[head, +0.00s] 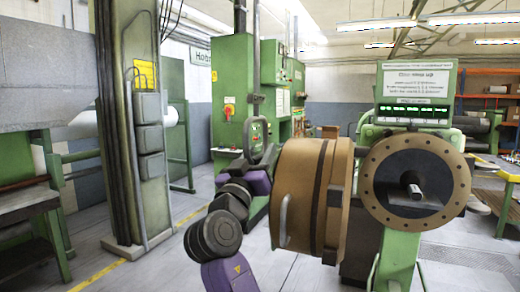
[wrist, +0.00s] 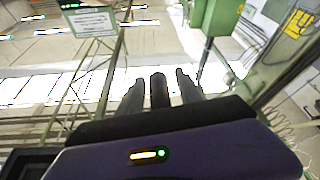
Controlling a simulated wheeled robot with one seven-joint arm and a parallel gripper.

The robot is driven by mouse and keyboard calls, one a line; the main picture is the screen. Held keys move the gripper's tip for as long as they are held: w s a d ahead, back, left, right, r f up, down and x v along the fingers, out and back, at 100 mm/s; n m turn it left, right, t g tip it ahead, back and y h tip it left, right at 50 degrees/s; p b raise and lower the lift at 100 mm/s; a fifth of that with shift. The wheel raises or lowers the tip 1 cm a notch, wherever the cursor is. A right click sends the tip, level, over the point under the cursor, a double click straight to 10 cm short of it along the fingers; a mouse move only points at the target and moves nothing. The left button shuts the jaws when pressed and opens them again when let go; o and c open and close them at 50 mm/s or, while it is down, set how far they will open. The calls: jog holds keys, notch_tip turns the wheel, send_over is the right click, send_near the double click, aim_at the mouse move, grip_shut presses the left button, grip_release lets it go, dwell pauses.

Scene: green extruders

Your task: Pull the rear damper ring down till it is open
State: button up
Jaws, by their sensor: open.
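In the head view a large brown drum (head: 302,195) with a dark band and a pale curved handle (head: 284,221) stands right of my arm. To its right is a brown flange ring (head: 452,187) with bolt holes, around a dark disc with a central shaft. I cannot tell which is the rear damper ring. My gripper (wrist: 159,78) shows in the wrist view with its fingers apart, a dark bar between them; nothing is clearly held. In the head view my purple and black arm rises left of the drum, and I cannot make out the fingertips there.
A green display panel (head: 418,93) stands above the flange. Green cabinets (head: 233,95) stand behind, and a green column (head: 130,125) stands at left. A green workbench (head: 505,190) is at far right. Grey floor (head: 150,270) is open at lower left.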

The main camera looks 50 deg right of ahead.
jog(key=shift+w+d, duration=0.1)
jog(key=shift+d, duration=0.05)
jog(key=c, duration=0.9)
grip_shut()
dwell(0.5)
